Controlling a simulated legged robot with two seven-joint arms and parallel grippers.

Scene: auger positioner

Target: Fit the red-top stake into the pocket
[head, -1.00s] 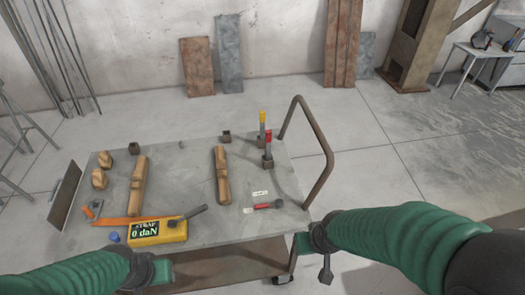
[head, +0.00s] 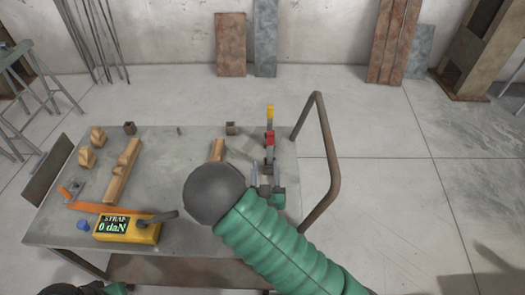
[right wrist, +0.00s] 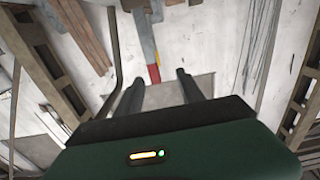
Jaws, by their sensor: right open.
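The red-top stake (head: 269,138) stands upright at the right side of the table, close to the yellow-top stake (head: 270,112). Its lower end is partly hidden. My right gripper (head: 266,173) is open just in front of the stakes. In the right wrist view a red top (right wrist: 154,73) shows beyond the open fingers (right wrist: 160,88), with a yellow patch (right wrist: 158,58) beside it. I cannot see contact. Small square pockets stand at the table's back left (head: 130,127) and back middle (head: 231,128). A small part of my left arm end (head: 112,288) shows at the bottom edge; its fingers are hidden.
A curved metal handle (head: 328,155) rises at the table's right edge, close to my right arm. My right arm covers part of a middle wooden block (head: 217,149).

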